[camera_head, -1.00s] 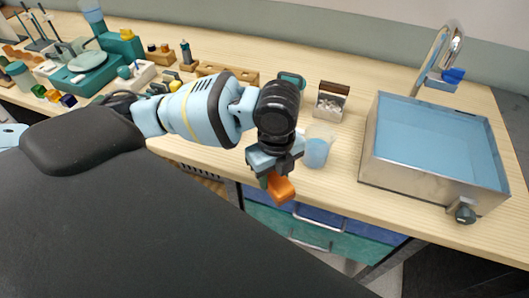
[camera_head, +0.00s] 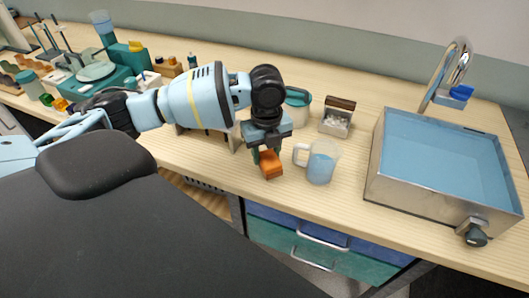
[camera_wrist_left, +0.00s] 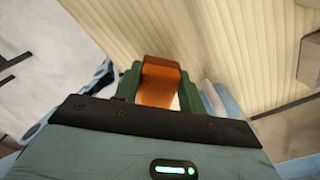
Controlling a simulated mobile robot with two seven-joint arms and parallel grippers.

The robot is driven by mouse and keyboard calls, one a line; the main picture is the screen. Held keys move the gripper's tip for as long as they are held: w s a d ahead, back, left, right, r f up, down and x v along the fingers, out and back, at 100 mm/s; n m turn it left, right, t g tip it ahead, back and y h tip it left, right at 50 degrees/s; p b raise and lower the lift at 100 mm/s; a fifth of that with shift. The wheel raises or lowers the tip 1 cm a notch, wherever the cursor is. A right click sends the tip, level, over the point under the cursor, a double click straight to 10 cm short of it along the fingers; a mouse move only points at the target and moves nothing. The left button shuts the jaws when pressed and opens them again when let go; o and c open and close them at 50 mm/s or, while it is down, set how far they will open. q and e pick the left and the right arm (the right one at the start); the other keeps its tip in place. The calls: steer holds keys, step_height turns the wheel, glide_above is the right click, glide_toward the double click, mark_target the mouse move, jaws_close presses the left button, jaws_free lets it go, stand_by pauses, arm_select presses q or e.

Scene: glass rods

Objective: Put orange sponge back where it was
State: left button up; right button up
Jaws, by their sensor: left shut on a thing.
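My left gripper (camera_head: 268,159) is shut on the orange sponge (camera_head: 270,171). The sponge is held above the front part of the wooden counter (camera_head: 215,168), just left of a clear mug with blue liquid (camera_head: 321,163). In the left wrist view the sponge (camera_wrist_left: 160,80) sits between the two green fingers, with the counter beyond it. Whether the sponge touches the counter is hard to tell. My right gripper is not in view.
A metal sink (camera_head: 440,165) filled with blue water stands at the right, with a blue thing (camera_head: 460,92) by the tap. A small box with white contents (camera_head: 338,118) and a teal-rimmed container (camera_head: 298,104) stand behind the mug. Lab items crowd the left.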

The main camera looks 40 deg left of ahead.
mark_target(264, 152)
arm_select(q)
steer(key=shift+w+a+f, duration=0.15)
steer(key=shift+w+a, duration=0.95)
steer(key=shift+a, duration=0.15)
steer(key=shift+f, duration=1.7)
steer(key=shift+f, duration=0.2)
steer(key=o, duration=0.9)
steer(key=shift+o, duration=0.2)
steer(key=shift+r, duration=0.1)
step_height(264, 152, up, 12)
steer(key=shift+p, duration=0.35)
